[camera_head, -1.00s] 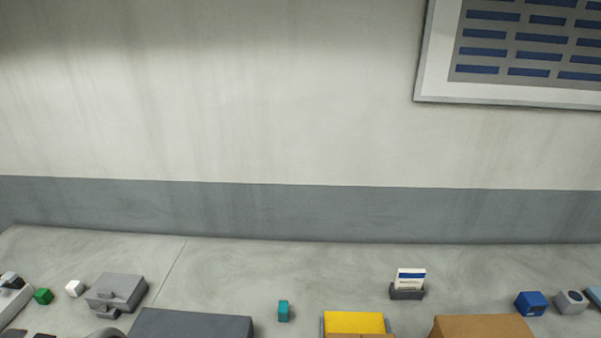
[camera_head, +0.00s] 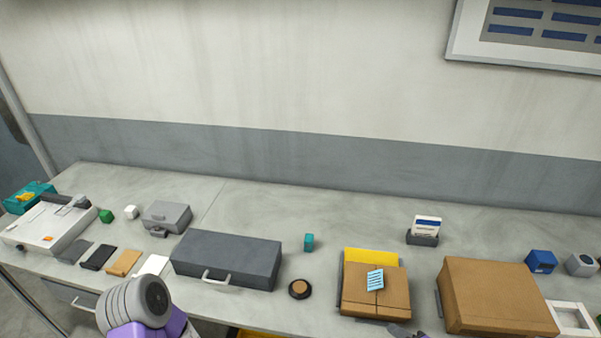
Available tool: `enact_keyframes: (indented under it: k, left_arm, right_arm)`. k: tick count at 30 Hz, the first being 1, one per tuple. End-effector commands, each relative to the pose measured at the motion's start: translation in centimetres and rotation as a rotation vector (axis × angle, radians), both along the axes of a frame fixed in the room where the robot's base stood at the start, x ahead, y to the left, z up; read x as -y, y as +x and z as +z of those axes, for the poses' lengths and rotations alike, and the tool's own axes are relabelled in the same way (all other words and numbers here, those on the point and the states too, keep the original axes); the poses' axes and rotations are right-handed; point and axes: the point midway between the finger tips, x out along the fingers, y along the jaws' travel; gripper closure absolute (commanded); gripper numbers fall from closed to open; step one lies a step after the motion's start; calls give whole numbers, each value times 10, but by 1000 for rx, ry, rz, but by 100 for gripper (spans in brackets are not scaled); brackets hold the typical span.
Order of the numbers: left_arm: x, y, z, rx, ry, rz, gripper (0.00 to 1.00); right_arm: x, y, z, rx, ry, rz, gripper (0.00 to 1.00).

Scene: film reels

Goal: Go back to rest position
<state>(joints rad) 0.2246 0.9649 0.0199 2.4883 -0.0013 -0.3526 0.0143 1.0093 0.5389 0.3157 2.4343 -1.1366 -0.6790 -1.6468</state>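A grey ribbed, purple link of my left arm (camera_head: 137,308) shows at the bottom left, in front of the worktop. No fingers of my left gripper can be seen. A small dark grey tip, probably of my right gripper (camera_head: 403,331), shows at the bottom edge, just below the cardboard box with the blue label. Most of it is cut off, so its opening is hidden.
The grey worktop (camera_head: 335,213) holds a dark grey case (camera_head: 228,258), a labelled cardboard box (camera_head: 360,295), a larger carton (camera_head: 495,295), a dark round disc (camera_head: 299,289) and a white device (camera_head: 45,228). The back strip is mostly clear.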

Motion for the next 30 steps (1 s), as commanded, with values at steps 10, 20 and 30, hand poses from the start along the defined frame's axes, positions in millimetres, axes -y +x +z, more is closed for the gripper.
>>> enact_keyframes:
  k: [10,20,30]
  left_arm:
    - [0,-1,-23,-2,0,-1,57]
    - [0,-1,-43,-3,-1,-1,57]
    - [0,-1,-47,-3,-1,-1,57]
  right_arm:
    - [-83,-23,-99,-705,589,-529,64]
    - [-148,-106,-182,-1317,856,-1371,64]
    - [-157,-137,-198,-1398,883,-1717,64]
